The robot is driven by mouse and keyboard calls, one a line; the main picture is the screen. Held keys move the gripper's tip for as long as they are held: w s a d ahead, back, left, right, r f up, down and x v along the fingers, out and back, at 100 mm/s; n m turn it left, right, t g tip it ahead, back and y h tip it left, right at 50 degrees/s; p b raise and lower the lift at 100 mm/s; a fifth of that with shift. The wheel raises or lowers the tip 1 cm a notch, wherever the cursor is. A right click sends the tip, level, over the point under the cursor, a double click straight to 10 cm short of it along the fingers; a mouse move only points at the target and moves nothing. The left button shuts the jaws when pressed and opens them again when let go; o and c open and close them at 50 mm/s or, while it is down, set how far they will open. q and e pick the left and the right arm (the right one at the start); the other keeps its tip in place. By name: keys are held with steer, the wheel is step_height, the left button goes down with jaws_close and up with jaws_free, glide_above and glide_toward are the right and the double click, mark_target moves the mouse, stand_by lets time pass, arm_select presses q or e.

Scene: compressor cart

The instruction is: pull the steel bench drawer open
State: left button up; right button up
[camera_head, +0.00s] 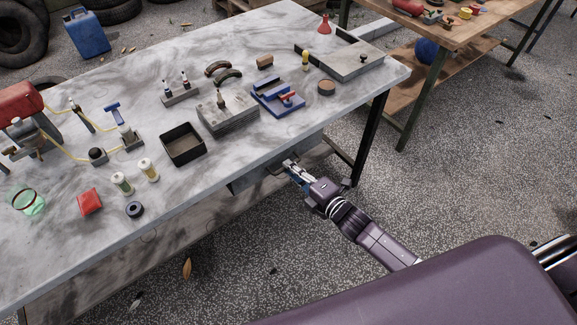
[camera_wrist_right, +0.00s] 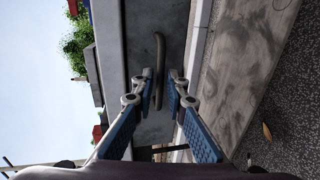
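The steel bench drawer (camera_head: 252,180) is a grey box front under the bench top's near edge in the head view. Its front also fills the upper middle of the wrist view (camera_wrist_right: 133,45). The drawer handle (camera_wrist_right: 159,55) is a dark curved bar. My right gripper (camera_head: 289,165) reaches the handle from the front. In the wrist view my right gripper (camera_wrist_right: 159,88) has its blue-padded fingers apart, one on each side of the handle, with narrow gaps. The fingertips hide part of the handle in the head view. My left gripper is in neither view.
The marble-patterned bench top (camera_head: 215,165) carries a black tray (camera_head: 183,145), a metal block (camera_head: 228,115), a red box (camera_head: 90,202) and other small things. A dark bench leg (camera_head: 371,137) stands right of the gripper. The speckled floor in front is mostly clear.

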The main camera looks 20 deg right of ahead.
steer(key=shift+x, duration=0.8)
steer(key=shift+w+a, duration=0.1)
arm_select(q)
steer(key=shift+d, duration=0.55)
arm_select(e)
steer(key=shift+c, duration=0.3)
jaws_close()
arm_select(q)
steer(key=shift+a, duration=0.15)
